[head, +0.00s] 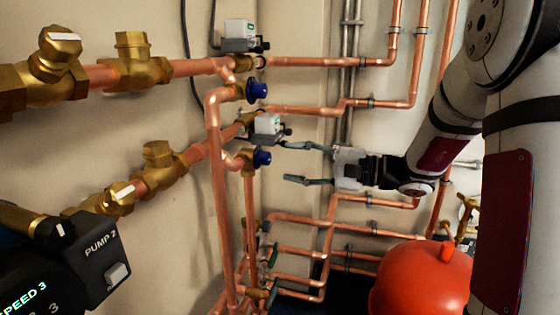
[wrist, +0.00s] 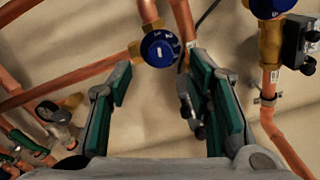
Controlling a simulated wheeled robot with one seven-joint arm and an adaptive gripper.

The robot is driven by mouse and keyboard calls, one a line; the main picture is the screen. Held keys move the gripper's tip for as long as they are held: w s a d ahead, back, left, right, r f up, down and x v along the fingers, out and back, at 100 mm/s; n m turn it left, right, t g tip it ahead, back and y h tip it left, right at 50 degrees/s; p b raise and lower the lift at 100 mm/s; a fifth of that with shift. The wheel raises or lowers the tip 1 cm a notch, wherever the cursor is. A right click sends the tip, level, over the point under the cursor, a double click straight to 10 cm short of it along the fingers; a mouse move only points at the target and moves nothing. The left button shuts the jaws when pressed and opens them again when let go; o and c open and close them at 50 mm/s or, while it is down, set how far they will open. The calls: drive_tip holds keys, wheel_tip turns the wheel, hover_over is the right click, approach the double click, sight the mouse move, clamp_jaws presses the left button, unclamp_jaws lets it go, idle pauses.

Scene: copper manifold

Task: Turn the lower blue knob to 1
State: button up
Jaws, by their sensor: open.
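The lower blue knob (head: 262,157) sits on a brass valve on the copper pipework, below a second blue knob (head: 257,90). My gripper (head: 286,162) is open and empty, its two dark green-padded fingers pointing left toward the lower knob, apart from it. In the wrist view the lower knob (wrist: 160,48) appears between and just beyond the fingertips (wrist: 163,70). Its face shows white marks, too small to read. The upper knob (wrist: 270,6) is cut off at the top right of that view.
A grey-and-white actuator (head: 267,127) sits just above the lower knob, close to the upper finger. Copper pipes (head: 225,190) run around the knobs. A red vessel (head: 425,280) stands at lower right, and a black pump unit (head: 85,255) at lower left.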

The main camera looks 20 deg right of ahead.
drive_tip(key=v, duration=0.7)
idle(0.3)
drive_tip(key=s+a+f+n+g+h, duration=0.1)
drive_tip(key=s+a+n+g+h, duration=0.3)
drive_tip(key=s+a+n+g, duration=0.9)
drive_tip(key=s+d+f+m+t+h, duration=0.1)
drive_tip(key=s+f+h, duration=0.3)
drive_tip(key=s, duration=0.6)
drive_tip(key=s+d+f+m+t+h, duration=0.1)
drive_tip(key=s+d+f+t+h, duration=0.15)
drive_tip(key=s+h, duration=0.6)
wheel_tip(320, 180, up, 29)
drive_tip(key=s+t+y+p, duration=0.2)
drive_tip(key=t+p, duration=0.1)
drive_tip(key=p, duration=2.4)
drive_tip(key=shift+s+f, duration=0.2)
drive_tip(key=shift+f, duration=0.05)
